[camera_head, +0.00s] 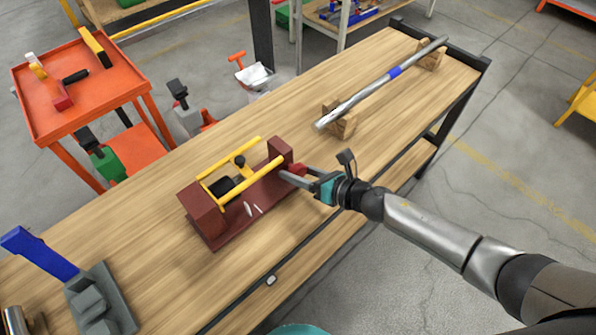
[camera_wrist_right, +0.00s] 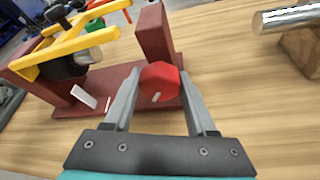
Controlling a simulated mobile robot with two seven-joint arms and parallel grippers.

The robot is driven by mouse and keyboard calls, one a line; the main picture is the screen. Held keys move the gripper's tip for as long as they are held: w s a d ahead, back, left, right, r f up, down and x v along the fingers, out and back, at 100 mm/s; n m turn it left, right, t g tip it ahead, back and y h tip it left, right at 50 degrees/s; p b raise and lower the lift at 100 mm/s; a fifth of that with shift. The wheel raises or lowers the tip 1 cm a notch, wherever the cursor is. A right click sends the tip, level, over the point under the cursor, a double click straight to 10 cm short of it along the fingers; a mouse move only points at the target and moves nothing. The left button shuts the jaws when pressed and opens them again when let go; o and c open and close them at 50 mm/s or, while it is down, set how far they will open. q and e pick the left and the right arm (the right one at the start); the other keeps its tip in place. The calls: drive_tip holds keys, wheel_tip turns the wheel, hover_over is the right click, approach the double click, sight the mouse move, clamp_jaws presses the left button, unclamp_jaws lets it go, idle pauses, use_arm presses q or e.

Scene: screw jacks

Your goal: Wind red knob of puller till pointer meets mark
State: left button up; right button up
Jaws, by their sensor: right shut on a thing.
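The puller (camera_head: 238,197) stands on the wooden workbench, with a dark red base, an upright block at each end and yellow bars between them. Its red knob (camera_wrist_right: 160,81) sits at the right end block, facing my right wrist camera, with a small pale line on its face. My right gripper (camera_head: 299,176) is shut on the red knob, one finger on each side, as the right wrist view (camera_wrist_right: 158,98) shows. Two small white plates (camera_head: 252,209) stand at the front of the base; I cannot tell which is pointer and which is mark. My left gripper is not in view.
A metal shaft with a blue band (camera_head: 380,82) rests on wooden blocks at the bench's far right. A grey fixture with a blue handle (camera_head: 95,300) stands at the near left. An orange cart (camera_head: 75,90) stands behind the bench. The bench between puller and shaft is clear.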

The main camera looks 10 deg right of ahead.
drive_tip(key=o, duration=1.4)
drive_tip(key=v, duration=1.5)
drive_tip(key=shift+d+r+p, duration=0.1)
drive_tip(key=shift+d+p, duration=0.05)
drive_tip(key=shift+p, duration=0.25)
